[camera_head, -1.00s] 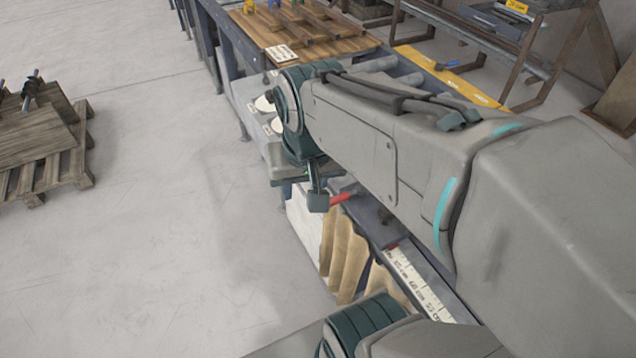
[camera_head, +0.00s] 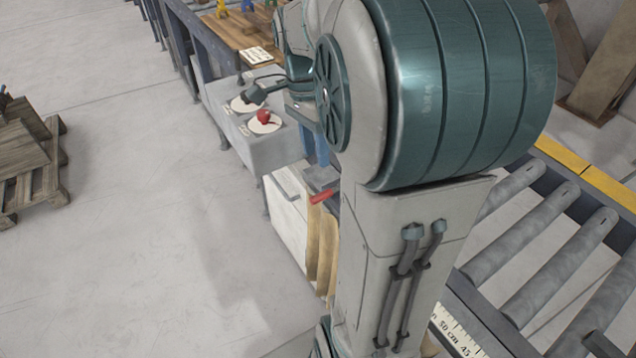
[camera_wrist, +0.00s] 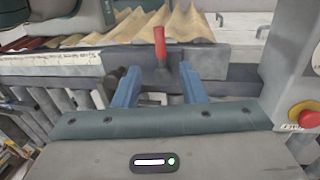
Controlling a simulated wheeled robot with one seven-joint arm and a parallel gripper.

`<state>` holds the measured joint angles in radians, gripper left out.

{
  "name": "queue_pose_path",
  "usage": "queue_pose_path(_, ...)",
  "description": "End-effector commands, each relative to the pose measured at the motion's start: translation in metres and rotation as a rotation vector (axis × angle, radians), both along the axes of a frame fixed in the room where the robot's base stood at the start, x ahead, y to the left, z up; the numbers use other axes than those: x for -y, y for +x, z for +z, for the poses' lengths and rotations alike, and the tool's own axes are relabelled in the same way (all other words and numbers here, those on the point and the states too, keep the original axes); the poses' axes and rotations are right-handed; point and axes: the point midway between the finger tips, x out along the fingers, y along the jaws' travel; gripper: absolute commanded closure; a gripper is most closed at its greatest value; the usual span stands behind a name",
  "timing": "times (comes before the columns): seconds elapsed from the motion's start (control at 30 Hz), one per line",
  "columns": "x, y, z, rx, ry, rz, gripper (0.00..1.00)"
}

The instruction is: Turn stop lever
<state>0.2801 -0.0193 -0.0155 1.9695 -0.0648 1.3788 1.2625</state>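The stop lever has a red handle (camera_wrist: 160,42) on a dark metal mount in the wrist view, where it stands roughly upright. In the head view its red handle (camera_head: 322,196) sticks out beside my arm. My gripper (camera_wrist: 157,70) has two blue fingers spread apart with nothing between them. In the picture the lever rises just beyond the fingertips, roughly midway between them. The fingers look apart from the handle, but the exact depth is hard to tell.
A grey control box (camera_head: 268,148) with a red button (camera_head: 264,116) stands by the lever; the button also shows at the right in the wrist view (camera_wrist: 305,115). A roller conveyor (camera_head: 540,230) lies right of my arm. A pallet (camera_head: 35,175) stands left on open floor.

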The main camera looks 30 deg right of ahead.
Motion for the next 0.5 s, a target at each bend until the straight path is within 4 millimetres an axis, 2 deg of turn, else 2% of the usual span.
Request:
queue_pose_path(0.1,0.0,-0.006,-0.027,-0.005,0.002,0.001,0.62)
queue_pose_path(0.3,0.0,-0.014,-0.065,-0.003,0.001,0.002,0.62)
queue_pose_path(0.5,0.0,-0.018,-0.088,-0.002,0.001,0.002,0.62)
